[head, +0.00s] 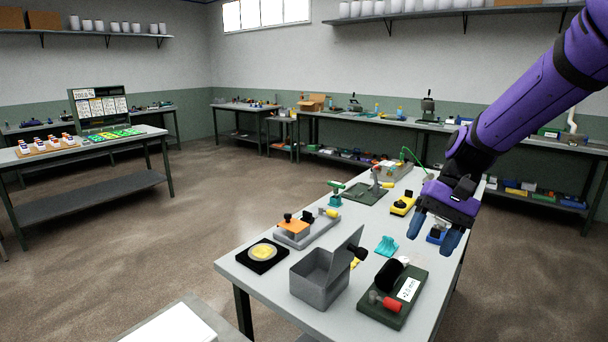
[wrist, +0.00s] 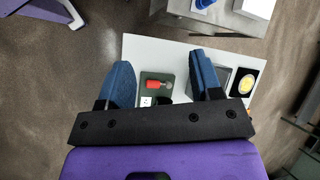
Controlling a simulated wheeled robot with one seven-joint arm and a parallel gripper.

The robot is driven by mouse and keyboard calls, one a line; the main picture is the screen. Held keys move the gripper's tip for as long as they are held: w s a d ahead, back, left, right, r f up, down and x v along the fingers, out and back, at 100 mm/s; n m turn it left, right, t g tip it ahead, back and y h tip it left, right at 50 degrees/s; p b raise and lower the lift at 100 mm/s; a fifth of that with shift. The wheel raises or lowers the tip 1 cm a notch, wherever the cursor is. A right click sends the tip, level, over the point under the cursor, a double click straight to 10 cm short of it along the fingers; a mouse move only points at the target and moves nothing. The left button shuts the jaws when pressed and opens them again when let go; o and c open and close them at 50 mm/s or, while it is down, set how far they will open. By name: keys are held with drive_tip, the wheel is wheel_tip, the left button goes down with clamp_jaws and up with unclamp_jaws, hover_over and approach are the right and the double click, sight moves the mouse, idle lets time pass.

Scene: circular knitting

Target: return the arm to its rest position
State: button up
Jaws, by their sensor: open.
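My purple arm reaches in from the upper right of the head view. My gripper (head: 434,236) hangs above the right side of the grey workbench (head: 250,275), with its two blue fingers apart and nothing visible between them. In the wrist view my gripper (wrist: 165,85) also shows open, with the bench (wrist: 150,50) below and beyond the fingertips. Part of the bench's right edge and a small blue item (head: 435,236) are partly hidden behind the fingers.
The bench holds a grey open-lidded box (head: 318,283), a dark green block with a red-handled part (head: 384,302), a black mat with a yellow disc (head: 263,252), a teal piece (head: 387,246) and an orange-topped device (head: 297,226). Open floor (head: 180,230) lies left.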

drive_tip(key=s+d+r+n+t+h, duration=0.1)
drive_tip(key=s+d+r+t+h, duration=0.1)
drive_tip(key=s, duration=0.7)
drive_tip(key=s+d+r+n+t+h, duration=0.1)
drive_tip(key=s+d+r+t+h, duration=0.2)
drive_tip(key=s+d+r+t, duration=0.2)
drive_tip(key=shift+s+r+n+t, duration=0.4)
drive_tip(key=shift+s+r+t, duration=1.05)
drive_tip(key=shift+s, duration=0.85)
drive_tip(key=shift+w+d+r+g, duration=0.1)
drive_tip(key=shift+r+g, duration=0.15)
drive_tip(key=shift+g, duration=0.1)
